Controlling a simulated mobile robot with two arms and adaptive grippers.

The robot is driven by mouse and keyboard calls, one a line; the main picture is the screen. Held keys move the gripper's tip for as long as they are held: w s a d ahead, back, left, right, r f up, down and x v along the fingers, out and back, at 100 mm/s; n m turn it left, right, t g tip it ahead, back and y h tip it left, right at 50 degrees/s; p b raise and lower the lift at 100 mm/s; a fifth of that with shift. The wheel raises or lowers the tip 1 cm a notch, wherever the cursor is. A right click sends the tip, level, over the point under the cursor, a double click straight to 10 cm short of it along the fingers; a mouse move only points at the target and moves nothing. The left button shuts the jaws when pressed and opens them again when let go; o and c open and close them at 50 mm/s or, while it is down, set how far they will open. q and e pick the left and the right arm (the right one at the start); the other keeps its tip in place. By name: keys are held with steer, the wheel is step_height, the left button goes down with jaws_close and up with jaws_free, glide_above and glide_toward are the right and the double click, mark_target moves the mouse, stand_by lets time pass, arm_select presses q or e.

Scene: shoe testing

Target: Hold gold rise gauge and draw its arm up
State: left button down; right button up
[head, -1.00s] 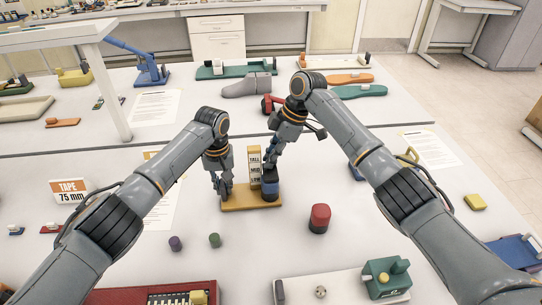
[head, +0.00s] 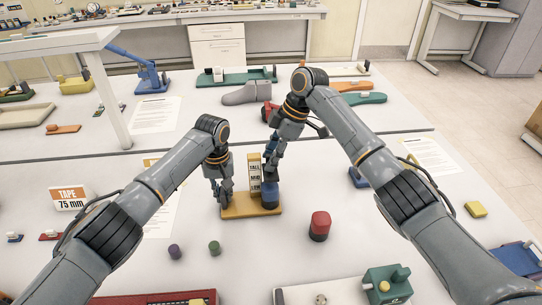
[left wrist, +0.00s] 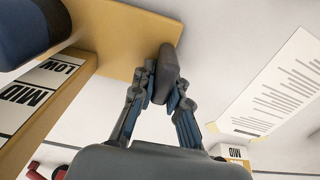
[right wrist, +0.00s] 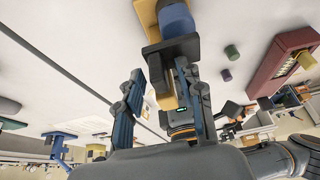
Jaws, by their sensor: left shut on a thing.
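The gold rise gauge (head: 240,211) stands on the near table, with an upright board (head: 254,172) lettered TALL, MID and LOW. A blue cylinder (head: 270,194) stands at the right of its base and shows at the upper left of the left wrist view (left wrist: 22,35). My left gripper (left wrist: 166,75) is shut on a dark grip at the left end of the gold base. My right gripper (right wrist: 158,78) is at the gauge's upper right, its fingers apart. A dark block (right wrist: 170,50) and a gold part lie near its fingertips; contact is unclear.
A red and black cylinder (head: 320,226) stands right of the gauge. Small purple (head: 174,251) and green (head: 214,247) pegs stand in front. A green device (head: 388,280) is at the near right. A printed sheet (left wrist: 280,90) lies left of the gauge.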

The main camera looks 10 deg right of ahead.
steer(key=v, duration=1.1)
steer(key=shift+d+r, duration=0.25)
steer(key=shift+r, duration=0.1)
arm_select(q)
steer(key=c, duration=1.3)
jaws_free()
steer(key=shift+o, duration=0.2)
